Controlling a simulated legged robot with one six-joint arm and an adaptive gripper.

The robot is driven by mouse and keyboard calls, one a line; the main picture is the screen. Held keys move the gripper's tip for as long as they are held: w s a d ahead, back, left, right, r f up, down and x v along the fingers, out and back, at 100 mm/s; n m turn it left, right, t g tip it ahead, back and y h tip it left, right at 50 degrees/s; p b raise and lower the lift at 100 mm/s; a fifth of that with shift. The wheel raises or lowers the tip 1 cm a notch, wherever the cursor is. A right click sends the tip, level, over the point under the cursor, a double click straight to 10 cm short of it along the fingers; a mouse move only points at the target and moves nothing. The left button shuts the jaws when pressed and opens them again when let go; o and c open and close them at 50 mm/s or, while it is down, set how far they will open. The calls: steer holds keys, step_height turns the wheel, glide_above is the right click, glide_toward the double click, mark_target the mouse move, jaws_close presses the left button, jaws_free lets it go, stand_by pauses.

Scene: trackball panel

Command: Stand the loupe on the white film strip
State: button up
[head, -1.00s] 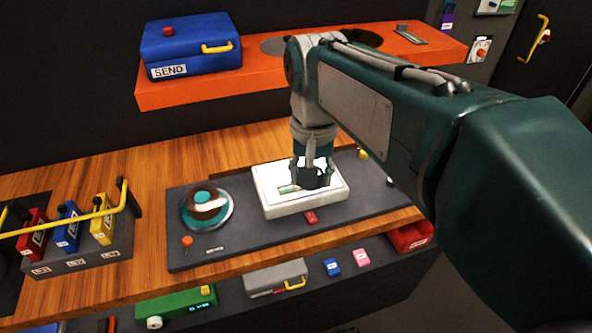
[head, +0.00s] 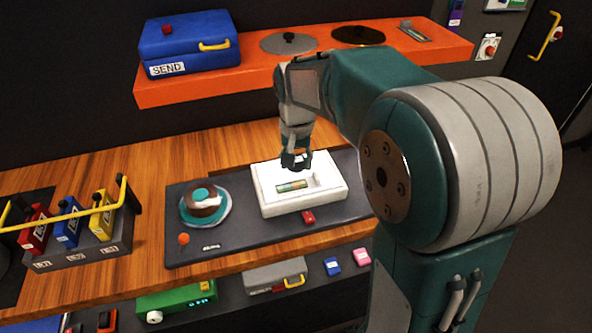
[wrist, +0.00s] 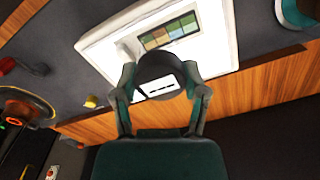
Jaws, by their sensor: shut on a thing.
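My gripper (head: 295,160) is shut on the loupe, a dark round cylinder (wrist: 160,72), over the back part of a white light box (head: 300,205). In the wrist view the loupe sits between both fingers and shows a white patch with dark marks on its near face. A film strip with green, orange and brown frames (head: 292,185) lies on the light box, in front of the gripper in the head view. The strip also shows in the wrist view (wrist: 168,32), just beyond the loupe. I cannot tell how high the loupe is above the box.
A trackball (head: 205,203) is left of the light box on the dark panel (head: 240,244). A red button (head: 308,217) is in front of the box. An orange shelf (head: 250,76) with a blue SEND case (head: 190,45) hangs behind. Yellow-barred coloured blocks stand far left.

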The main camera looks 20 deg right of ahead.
mark_target(288, 176)
steer(key=f, duration=0.1)
steer(key=a+f, duration=0.2)
steer(key=shift+w+f, duration=0.15)
steer(key=shift+f, duration=0.15)
steer(key=shift+d, duration=0.7)
steer(key=o, duration=1.1)
steer(key=shift+a, duration=0.45)
step_height(288, 176, up, 12)
steer(key=shift+d+r, duration=0.1)
steer(key=shift+s+f+n+t, duration=0.45)
steer(key=shift+s+n+t, duration=0.4)
steer(key=shift+s, duration=2.65)
steer(key=shift+s+f+n+t, duration=0.6)
steer(key=shift+s+t, duration=0.4)
steer(key=shift+s, duration=2.5)
steer(key=shift+s+f+n+t, duration=0.35)
steer(key=shift+s+n+t, duration=0.55)
steer(key=shift+s, duration=2.6)
